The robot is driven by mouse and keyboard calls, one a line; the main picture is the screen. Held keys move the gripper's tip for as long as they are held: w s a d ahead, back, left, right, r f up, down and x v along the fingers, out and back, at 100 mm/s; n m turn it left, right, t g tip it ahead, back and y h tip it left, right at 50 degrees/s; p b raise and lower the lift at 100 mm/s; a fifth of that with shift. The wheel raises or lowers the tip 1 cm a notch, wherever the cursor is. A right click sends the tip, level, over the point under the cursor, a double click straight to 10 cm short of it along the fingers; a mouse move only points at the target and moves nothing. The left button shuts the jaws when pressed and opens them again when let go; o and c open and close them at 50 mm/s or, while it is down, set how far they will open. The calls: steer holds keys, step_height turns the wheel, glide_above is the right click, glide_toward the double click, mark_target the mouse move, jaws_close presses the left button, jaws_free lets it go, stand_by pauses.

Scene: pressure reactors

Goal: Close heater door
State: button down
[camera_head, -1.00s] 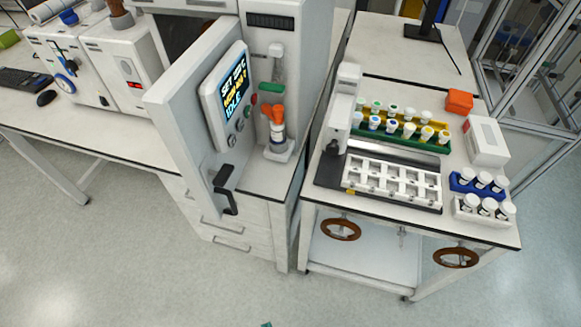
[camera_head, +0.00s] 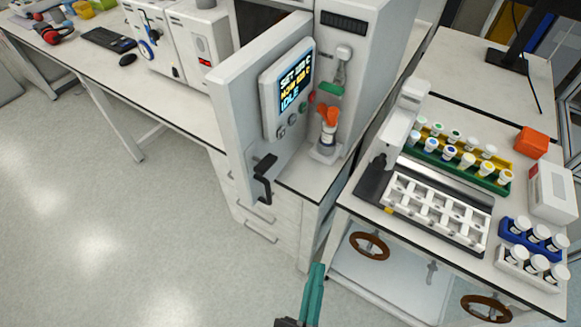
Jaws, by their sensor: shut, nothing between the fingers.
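The heater door (camera_head: 234,112) is a thick white panel that stands swung open from the white heater cabinet (camera_head: 375,50). It carries a screen (camera_head: 295,82) reading "IDLE", with small buttons, and a black handle (camera_head: 264,178) low on its face. Part of the dark heater opening (camera_head: 262,18) shows behind the door's top edge; the rest is hidden. My gripper (camera_head: 314,285), with teal fingers, is at the bottom edge of the view. It is shut and empty, in front of and below the handle, apart from the door.
An orange-topped bottle (camera_head: 328,125) stands beside the door on the bench. A cart (camera_head: 345,192) at right holds a white rack (camera_head: 435,210) and several vials. The floor (camera_head: 110,230) at left is clear. The left bench holds white instruments (camera_head: 190,45) and a keyboard (camera_head: 107,39).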

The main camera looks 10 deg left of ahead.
steer(key=w+a+r+n+t+y, duration=0.2)
steer(key=w+r+n+t+y, duration=0.15)
steer(key=r+n+y, duration=0.85)
steer(key=n+g+y, duration=0.5)
steer(key=n+g, duration=1.5)
steer(key=n, duration=1.3)
glide_toward(274, 162)
steer(key=x, duration=0.5)
steer(key=shift+a+f, duration=0.15)
steer(key=shift+a, duration=0.1)
steer(key=shift+w+a, duration=0.4)
steer(key=shift+a, duration=0.05)
steer(key=shift+s+d, duration=0.1)
